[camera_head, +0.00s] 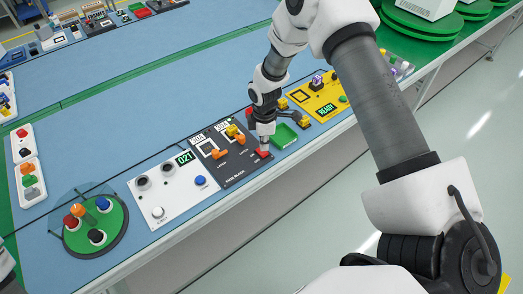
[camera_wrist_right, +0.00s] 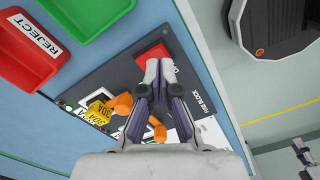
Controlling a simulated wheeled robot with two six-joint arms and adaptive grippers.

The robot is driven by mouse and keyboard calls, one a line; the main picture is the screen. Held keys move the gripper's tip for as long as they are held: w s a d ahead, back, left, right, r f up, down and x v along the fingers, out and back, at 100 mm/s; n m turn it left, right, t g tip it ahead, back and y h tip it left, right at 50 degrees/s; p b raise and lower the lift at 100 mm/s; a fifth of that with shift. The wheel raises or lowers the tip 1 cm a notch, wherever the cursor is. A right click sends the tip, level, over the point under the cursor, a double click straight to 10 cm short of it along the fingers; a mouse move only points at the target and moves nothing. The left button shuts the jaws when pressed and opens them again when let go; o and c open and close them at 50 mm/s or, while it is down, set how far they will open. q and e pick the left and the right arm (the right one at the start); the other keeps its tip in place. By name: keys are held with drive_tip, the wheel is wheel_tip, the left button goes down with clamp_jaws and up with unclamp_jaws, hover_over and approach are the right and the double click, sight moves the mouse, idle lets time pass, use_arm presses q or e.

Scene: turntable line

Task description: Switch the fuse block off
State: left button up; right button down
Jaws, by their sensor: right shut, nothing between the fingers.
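The fuse block (camera_head: 234,172) is a dark panel on the blue table, with orange handles (camera_head: 218,153) and a yellow fuse (camera_head: 231,130). Its red switch (camera_head: 263,153) is at the panel's front right corner. The wrist view shows the dark panel (camera_wrist_right: 103,78), the yellow fuse (camera_wrist_right: 98,113) and the red switch (camera_wrist_right: 150,56). My right gripper (camera_wrist_right: 159,66) is shut and empty, its fingertips at the red switch and covering part of it. In the head view the right gripper (camera_head: 264,140) points down over the switch. I cannot tell whether it touches.
A white panel (camera_head: 172,208) with knobs and a display stands left of the fuse block. A green tray (camera_head: 284,136) and a yellow panel (camera_head: 318,103) are to the right. A round green turntable (camera_head: 112,238) is at lower left.

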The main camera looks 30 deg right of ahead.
sight(264, 153)
drive_tip(key=shift+f+b, duration=0.8)
drive_tip(key=shift+f, duration=0.4)
idle(0.9)
wheel_tip(264, 153, up, 7)
drive_tip(key=p, duration=0.5)
drive_tip(key=shift+p, duration=0.35)
drive_tip(key=shift+f, duration=0.1)
